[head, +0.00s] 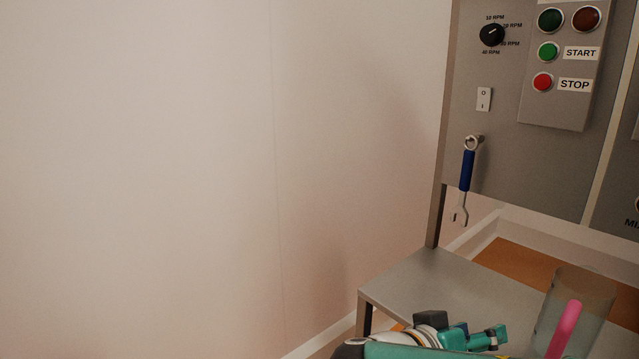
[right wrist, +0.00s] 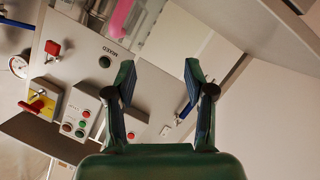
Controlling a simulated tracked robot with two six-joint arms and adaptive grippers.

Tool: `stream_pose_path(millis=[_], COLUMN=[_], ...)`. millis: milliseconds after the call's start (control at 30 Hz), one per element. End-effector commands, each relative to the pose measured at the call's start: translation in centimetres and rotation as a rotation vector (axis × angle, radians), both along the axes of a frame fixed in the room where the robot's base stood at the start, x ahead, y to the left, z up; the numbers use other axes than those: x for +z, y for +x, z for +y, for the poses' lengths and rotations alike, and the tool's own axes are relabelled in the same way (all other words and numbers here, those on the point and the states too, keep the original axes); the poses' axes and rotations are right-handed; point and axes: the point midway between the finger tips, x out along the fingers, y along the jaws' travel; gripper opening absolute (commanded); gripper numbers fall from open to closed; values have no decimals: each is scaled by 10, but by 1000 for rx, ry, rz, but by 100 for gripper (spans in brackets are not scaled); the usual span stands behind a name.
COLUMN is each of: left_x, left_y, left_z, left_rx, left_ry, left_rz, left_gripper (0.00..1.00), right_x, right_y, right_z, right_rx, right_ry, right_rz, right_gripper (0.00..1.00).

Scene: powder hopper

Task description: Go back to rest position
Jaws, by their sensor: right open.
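My right gripper (head: 498,338) is low in the head view, over the grey metal shelf and left of a clear container. Part of my teal arm runs along the bottom edge. In the right wrist view the gripper's two green fingers (right wrist: 159,72) are spread apart with nothing between them. My left gripper is in neither view.
A clear container (head: 592,321) with a pink-handled object (head: 566,328) stands on the grey shelf (head: 405,283). A blue-handled wrench (head: 467,170) hangs on the grey control panel (head: 510,150). The pale wall on the left is bare.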

Motion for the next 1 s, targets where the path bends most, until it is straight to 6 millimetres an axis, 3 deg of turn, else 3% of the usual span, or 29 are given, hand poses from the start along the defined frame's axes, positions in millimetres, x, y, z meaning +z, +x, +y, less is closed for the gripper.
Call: stream_pose_path(millis=[167, 267, 400, 500, 600, 700, 800, 1000], left_x=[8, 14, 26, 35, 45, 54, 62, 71], left_y=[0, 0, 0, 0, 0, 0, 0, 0], left_z=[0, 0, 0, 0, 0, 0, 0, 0], left_rx=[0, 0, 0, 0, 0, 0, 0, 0], left_ry=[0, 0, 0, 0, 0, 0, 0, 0], left_rz=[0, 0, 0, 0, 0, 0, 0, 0], left_gripper=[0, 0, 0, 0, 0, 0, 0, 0], right_x=[-71, -128, -222, -280, -322, -346, -362, -384], right_y=[0, -12, -54, -97, -139, -165, -176, -178], right_z=[2, 6, 24, 49, 83, 112, 128, 120], right_rx=[70, 127, 237, 327, 411, 465, 481, 440], right_ry=[79, 169, 397, 631, 904, 1144, 1300, 1365], right_rz=[287, 502, 842, 1031, 1118, 1083, 973, 767], right_gripper=[54, 54, 54, 54, 54, 54, 54, 54])
